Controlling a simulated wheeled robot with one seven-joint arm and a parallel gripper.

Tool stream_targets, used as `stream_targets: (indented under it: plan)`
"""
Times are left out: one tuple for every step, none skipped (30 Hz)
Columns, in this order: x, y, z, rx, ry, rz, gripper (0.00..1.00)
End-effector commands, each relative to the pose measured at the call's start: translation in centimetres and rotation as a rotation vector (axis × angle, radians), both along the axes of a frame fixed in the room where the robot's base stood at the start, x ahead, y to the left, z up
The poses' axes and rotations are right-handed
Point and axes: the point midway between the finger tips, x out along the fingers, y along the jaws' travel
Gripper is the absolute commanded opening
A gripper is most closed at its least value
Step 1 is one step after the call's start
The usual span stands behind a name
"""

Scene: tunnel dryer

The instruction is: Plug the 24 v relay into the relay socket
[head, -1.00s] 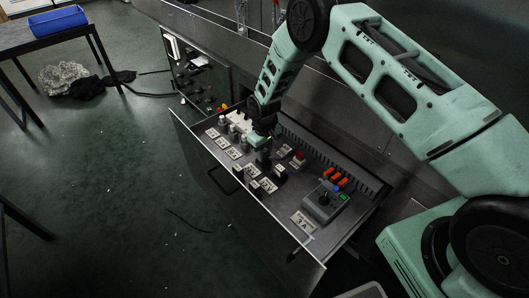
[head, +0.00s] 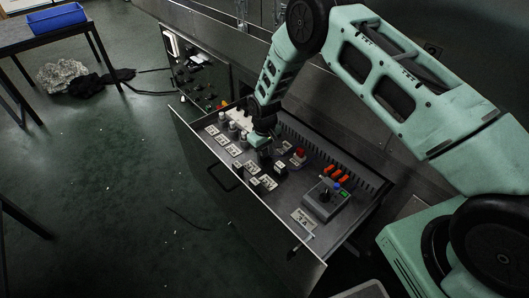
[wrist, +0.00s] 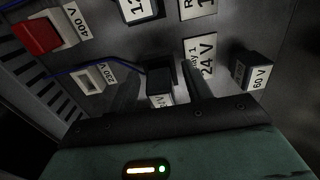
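In the wrist view a dark block-shaped relay (wrist: 160,82) with a white, partly hidden label ending in V stands beside a plate marked 24 V (wrist: 205,57). My gripper (wrist: 158,82) has one finger on each side of this block, with a gap visible on the left. The gripper looks open around it. In the head view my gripper (head: 262,137) is down in the open drawer (head: 270,215), among the components, and hides what lies under it. I cannot tell for sure which part is the relay socket.
A dark 60 V block (wrist: 251,72) stands close right of the gripper. A white 230 V part (wrist: 93,78) and a red 400 V part (wrist: 45,35) lie to the left. A grey control box (head: 325,200) stands at the drawer's right end. Blue wires run past.

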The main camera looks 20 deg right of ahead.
Motion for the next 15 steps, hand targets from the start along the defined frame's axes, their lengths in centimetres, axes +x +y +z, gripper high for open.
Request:
stream_targets:
  plan:
    - [0.0,0.0,0.0,0.0,0.0,0.0,0.49]
    - [0.0,0.0,0.1,0.0,0.0,0.0,0.49]
    - [0.0,0.0,0.3,0.0,0.0,0.0,0.49]
    - [0.0,0.0,0.5,0.0,-0.001,0.0,0.49]
    - [0.0,0.0,0.8,0.0,-0.001,0.0,0.49]
    - [0.1,0.0,1.4,0.001,-0.002,0.0,0.49]
    - [0.1,0.0,1.8,0.001,-0.002,0.0,0.49]
    - [0.1,0.0,2.3,0.0,-0.001,0.0,0.49]
    - [0.1,0.0,3.2,0.001,-0.002,0.0,0.49]
    - [0.1,0.0,3.8,0.0,-0.003,0.0,0.49]
    - [0.1,0.0,4.5,0.001,-0.003,0.0,0.49]
    - [0.1,0.0,5.5,0.001,-0.004,0.0,0.49]
    - [0.1,0.0,6.2,0.0,-0.003,0.0,0.49]
    - [0.1,0.0,6.9,0.001,-0.004,0.0,0.49]
    - [0.1,0.0,7.8,0.0,-0.002,0.0,0.49]
